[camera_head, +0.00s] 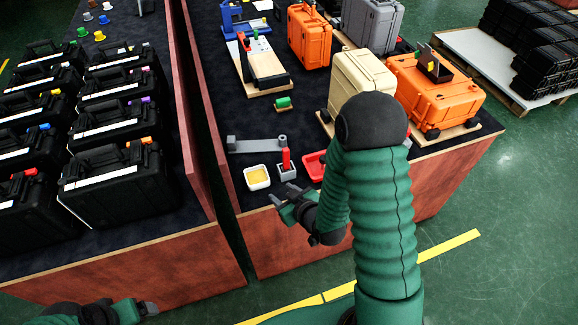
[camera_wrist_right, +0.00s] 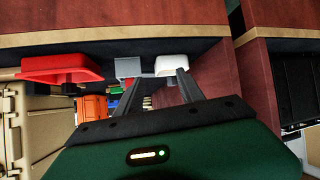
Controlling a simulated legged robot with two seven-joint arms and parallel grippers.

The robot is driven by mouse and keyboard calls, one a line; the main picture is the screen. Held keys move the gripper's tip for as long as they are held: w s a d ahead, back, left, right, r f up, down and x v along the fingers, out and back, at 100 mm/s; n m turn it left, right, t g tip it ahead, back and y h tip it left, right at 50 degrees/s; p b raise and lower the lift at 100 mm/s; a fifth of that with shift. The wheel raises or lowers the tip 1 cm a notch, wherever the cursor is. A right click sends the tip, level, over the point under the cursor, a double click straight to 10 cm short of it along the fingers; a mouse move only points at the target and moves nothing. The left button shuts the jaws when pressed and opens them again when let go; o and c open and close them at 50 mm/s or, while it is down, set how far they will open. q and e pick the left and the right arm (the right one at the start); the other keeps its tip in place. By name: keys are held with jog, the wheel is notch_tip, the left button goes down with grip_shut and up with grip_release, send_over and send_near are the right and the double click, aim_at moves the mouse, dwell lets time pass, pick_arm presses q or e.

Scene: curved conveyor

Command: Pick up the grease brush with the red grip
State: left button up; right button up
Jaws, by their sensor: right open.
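The grease brush with the red grip (camera_head: 287,158) stands upright in a small grey holder (camera_head: 286,173) near the front edge of the right-hand table. My right gripper (camera_head: 284,193) is open and empty, just in front of the holder and apart from the brush. In the right wrist view the gripper (camera_wrist_right: 160,85) shows its two fingers spread, with the grey holder (camera_wrist_right: 128,68) beyond them; the brush grip is not clear there. My left gripper (camera_head: 148,308) is low at the left, away from the brush; its jaw state is unclear.
A white dish of yellow grease (camera_head: 257,179) sits left of the holder, and a red tray (camera_head: 313,165) sits right. A grey bracket (camera_head: 256,146) lies behind. Beige (camera_head: 360,80) and orange (camera_head: 435,88) cases stand farther right. A red-brown table wall (camera_head: 206,110) runs along the left.

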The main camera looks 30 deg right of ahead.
jog(key=m+t+h, duration=0.1)
jog(key=t, duration=0.3)
jog(key=m+t+h+p, duration=0.1)
jog(key=m+t+h, duration=0.1)
jog(key=h, duration=0.1)
send_near(284, 155)
jog(key=d, duration=0.2)
jog(key=x, duration=0.2)
jog(key=a+x, duration=0.1)
jog(key=x, duration=0.4)
jog(key=shift+w+a+f, duration=0.15)
jog(key=shift+w+a, duration=0.2)
jog(key=d+x, duration=0.1)
jog(key=x, duration=0.5)
jog(key=shift+m+p, duration=0.3)
jog(key=shift+a, duration=0.25)
jog(key=shift+c, duration=1.6)
pick_arm(q)
jog(key=shift+a+r, duration=0.45)
jog(key=shift+a, duration=0.3)
pick_arm(e)
jog(key=shift+d+f, duration=0.1)
jog(key=shift+d, duration=0.15)
grip_shut()
